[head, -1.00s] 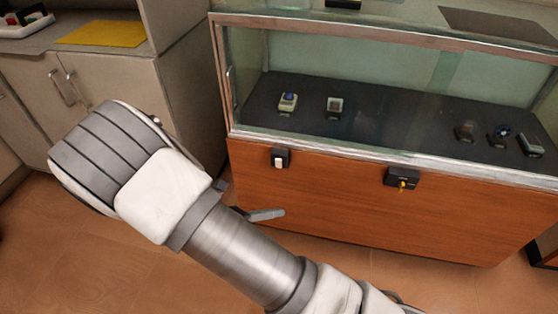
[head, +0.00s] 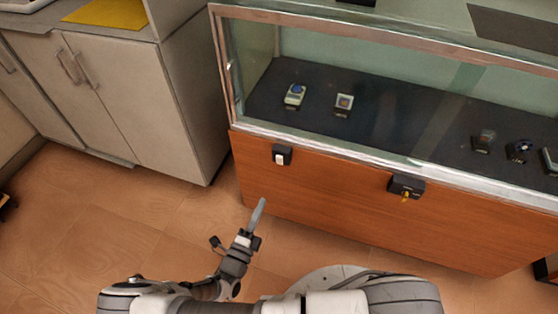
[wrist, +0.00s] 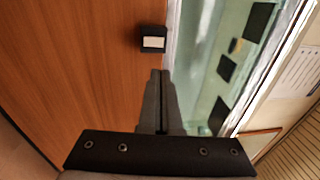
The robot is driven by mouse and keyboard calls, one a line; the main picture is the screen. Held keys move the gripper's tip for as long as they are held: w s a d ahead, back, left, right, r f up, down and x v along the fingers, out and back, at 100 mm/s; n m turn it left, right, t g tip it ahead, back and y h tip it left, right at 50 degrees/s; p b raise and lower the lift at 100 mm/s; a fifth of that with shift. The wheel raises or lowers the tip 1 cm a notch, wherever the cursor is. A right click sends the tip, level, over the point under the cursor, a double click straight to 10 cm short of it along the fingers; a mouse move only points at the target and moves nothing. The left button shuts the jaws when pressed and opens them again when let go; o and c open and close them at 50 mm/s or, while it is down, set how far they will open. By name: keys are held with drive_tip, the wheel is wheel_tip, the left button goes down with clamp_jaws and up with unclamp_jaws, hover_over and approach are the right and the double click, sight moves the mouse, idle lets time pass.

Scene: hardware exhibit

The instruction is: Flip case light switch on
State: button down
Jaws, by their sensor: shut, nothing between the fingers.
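The case light switch (head: 281,155) is a small black box with a white rocker on the orange wood front of the display case, below the glass at its left end. In the wrist view the switch (wrist: 153,40) lies beyond my fingertips and slightly to the left. My gripper (head: 261,203) is in front of the case, below and a little left of the switch in the head view. In the wrist view the gripper (wrist: 160,72) has its fingers together and empty, apart from the switch. Whether the rocker is on or off I cannot tell.
A black lock box with a yellow key (head: 405,187) sits to the right on the same panel. The glass display case (head: 330,60) holds several small items. Grey cabinets (head: 125,90) stand at the left. The floor (head: 110,220) between is clear.

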sight(279, 159)
drive_tip(key=shift+w+f+n, duration=0.1)
drive_tip(key=shift+f+n, duration=0.15)
drive_tip(key=shift+n, duration=0.35)
drive_tip(key=x, duration=0.4)
drive_tip(key=b+x, duration=0.1)
drive_tip(key=x, duration=0.4)
drive_tip(key=b+x, duration=0.1)
drive_tip(key=x, duration=0.4)
drive_tip(key=shift+a+r, duration=0.15)
drive_tip(key=shift+a, duration=0.15)
drive_tip(key=shift+w, duration=0.1)
